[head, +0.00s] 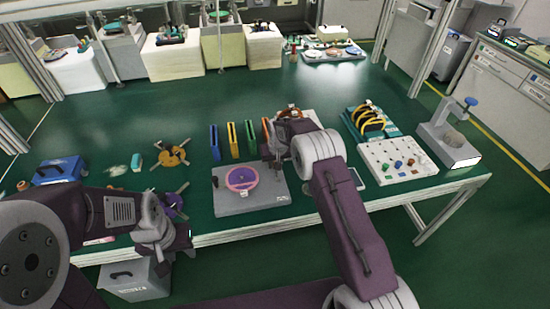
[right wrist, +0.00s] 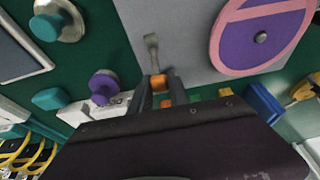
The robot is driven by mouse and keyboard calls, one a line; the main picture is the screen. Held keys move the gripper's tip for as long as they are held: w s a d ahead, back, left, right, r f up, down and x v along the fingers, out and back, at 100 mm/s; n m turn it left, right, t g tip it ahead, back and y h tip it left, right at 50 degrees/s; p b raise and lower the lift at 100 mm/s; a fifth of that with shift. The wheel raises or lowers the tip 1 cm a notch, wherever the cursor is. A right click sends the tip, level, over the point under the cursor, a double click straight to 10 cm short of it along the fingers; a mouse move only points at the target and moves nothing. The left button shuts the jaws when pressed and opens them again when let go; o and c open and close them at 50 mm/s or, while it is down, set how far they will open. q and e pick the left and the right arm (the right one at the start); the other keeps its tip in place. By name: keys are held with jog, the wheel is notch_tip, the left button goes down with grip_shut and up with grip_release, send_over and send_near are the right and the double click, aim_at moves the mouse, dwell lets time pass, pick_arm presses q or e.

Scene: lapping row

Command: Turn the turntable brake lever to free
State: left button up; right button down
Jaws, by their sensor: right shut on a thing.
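The turntable (head: 242,178) is a purple disc with a pink ring on a grey base plate (head: 262,200). It also shows at the upper right of the right wrist view (right wrist: 262,40). The brake lever (right wrist: 152,52) is a grey arm with an orange end, beside the disc on the plate. My right gripper (right wrist: 161,88) is shut on the lever's orange end. In the head view my right gripper (head: 274,164) is at the plate's far right corner and its arm hides the lever. My left gripper (head: 184,238) is low at the table's front edge; its fingers are unclear.
A white tray with coloured knobs (head: 398,162) and a rack of yellow rings (head: 370,122) are at right. A blue box (head: 60,170) is at far left.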

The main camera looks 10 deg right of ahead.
dwell(0.5)
jog(key=c, duration=1.2)
grip_release()
jog(key=shift+c, duration=0.2)
jog(key=v, duration=0.9)
jog(key=shift+w, duration=0.15)
